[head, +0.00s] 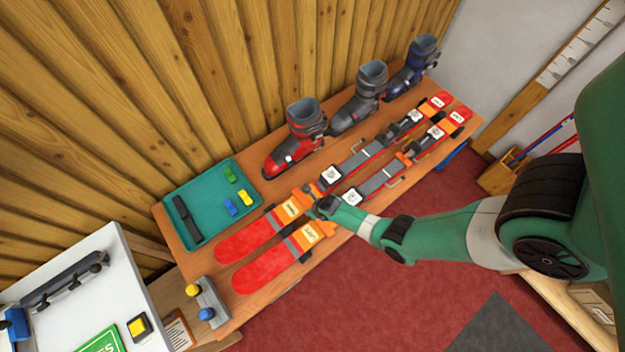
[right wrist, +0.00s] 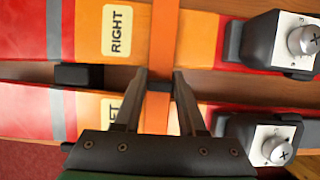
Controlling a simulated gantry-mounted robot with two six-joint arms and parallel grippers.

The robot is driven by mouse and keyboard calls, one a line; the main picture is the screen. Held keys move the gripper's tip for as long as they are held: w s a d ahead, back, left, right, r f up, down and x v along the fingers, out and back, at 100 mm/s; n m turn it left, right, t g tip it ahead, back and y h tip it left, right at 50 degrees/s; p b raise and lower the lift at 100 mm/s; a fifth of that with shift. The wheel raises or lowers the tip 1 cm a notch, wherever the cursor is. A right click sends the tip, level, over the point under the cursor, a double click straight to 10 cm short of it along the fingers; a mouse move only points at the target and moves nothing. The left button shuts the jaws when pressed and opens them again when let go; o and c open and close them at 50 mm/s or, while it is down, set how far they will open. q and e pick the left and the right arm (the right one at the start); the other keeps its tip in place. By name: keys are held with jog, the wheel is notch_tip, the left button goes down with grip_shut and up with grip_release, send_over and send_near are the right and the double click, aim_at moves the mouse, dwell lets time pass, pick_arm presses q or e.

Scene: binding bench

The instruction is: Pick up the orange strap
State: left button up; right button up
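The orange strap (right wrist: 165,38) runs across the two skis in the right wrist view, just beside the RIGHT label, and crosses the gap between them. My right gripper (right wrist: 159,75) is open, with one finger on each side of the strap; I see no finger closed on it. In the head view my right gripper (head: 316,208) is over the skis near their labels and hides part of the strap's area. The red and orange skis, one by the wall (head: 250,240) and one by the near edge (head: 270,272), lie side by side. My left gripper is not in view.
Ski boots, red (head: 289,153), grey (head: 352,115) and blue (head: 412,80), stand behind the skis on the wooden bench (head: 184,258). A teal tray (head: 207,228) with small blocks is at left. Bindings (right wrist: 285,40) rise beside the gripper. A white table (head: 110,290) is at lower left.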

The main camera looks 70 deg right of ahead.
grip_shut()
jog(key=shift+r+p, duration=0.4)
jog(key=shift+r, duration=0.2)
jog(key=v, duration=0.1)
jog(key=p+v, duration=0.2)
jog(key=shift+w+d+r, duration=0.15)
jog(key=shift+w+r, duration=0.1)
jog(key=s+a+r+p, duration=0.2)
jog(key=s+a+r, duration=0.15)
jog(key=s, duration=0.25)
jog(key=s+a+r+p, duration=0.2)
jog(key=s+a+r, duration=0.1)
jog(key=s+r, duration=0.25)
jog(key=shift+s+r+p, duration=0.15)
jog(key=shift+r+p, duration=2.55)
jog(key=shift+p, duration=0.05)
